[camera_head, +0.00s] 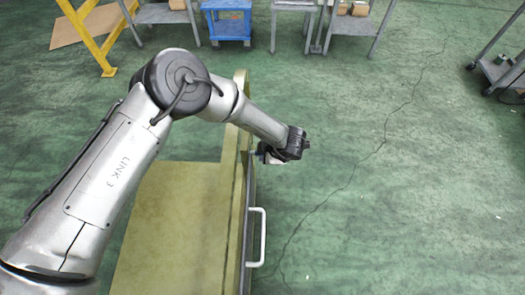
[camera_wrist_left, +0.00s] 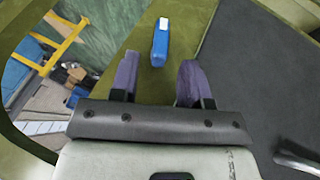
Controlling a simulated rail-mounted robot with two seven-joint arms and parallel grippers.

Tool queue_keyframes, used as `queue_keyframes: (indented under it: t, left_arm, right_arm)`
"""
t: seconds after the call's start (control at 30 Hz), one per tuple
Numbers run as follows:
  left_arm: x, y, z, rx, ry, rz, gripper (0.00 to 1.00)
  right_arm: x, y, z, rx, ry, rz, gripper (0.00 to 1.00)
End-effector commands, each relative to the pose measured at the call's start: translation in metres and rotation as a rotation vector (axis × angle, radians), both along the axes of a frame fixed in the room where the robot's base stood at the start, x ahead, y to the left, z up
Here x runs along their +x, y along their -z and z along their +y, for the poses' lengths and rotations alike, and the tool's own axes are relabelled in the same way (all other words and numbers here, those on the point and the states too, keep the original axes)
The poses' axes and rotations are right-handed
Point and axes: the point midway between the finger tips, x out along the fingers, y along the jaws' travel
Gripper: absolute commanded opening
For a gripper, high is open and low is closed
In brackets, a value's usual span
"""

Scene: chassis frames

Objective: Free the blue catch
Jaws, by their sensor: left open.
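The blue catch (camera_wrist_left: 160,46) is a small upright blue piece with a white end, set on the olive-green frame (camera_wrist_left: 208,12) in the left wrist view. My left gripper (camera_wrist_left: 158,65) is open, with its two purple fingers spread. The catch shows just beyond the fingertips, roughly in line with the gap between them. I cannot tell the exact distance, and no contact shows. In the head view my left gripper (camera_head: 271,155) is at the frame's (camera_head: 237,200) upper right side, largely hidden by my wrist. The catch cannot be made out there. My right gripper is not in view.
A white bar handle (camera_head: 262,237) stands out from the frame's right side. A dark panel (camera_wrist_left: 262,75) lies right of the catch in the wrist view. The green floor right of the frame is clear. A blue cart (camera_head: 228,22) and grey tables stand farther back.

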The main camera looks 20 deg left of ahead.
Motion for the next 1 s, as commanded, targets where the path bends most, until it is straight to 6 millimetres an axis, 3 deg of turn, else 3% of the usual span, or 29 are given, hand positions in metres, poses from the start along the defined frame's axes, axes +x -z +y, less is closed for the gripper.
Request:
queue_keyframes:
  t: [0.2,0.5,1.0]
  left_arm:
    - [-0.009,-0.040,-0.022,-0.002,0.002,0.000,0.43]
    - [-0.017,-0.077,-0.042,-0.002,0.000,-0.001,0.43]
    - [-0.020,-0.089,-0.049,-0.001,0.000,0.000,0.43]
  right_arm:
    - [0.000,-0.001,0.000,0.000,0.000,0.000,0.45]
    - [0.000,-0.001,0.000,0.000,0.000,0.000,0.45]
    - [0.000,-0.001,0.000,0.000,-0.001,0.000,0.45]
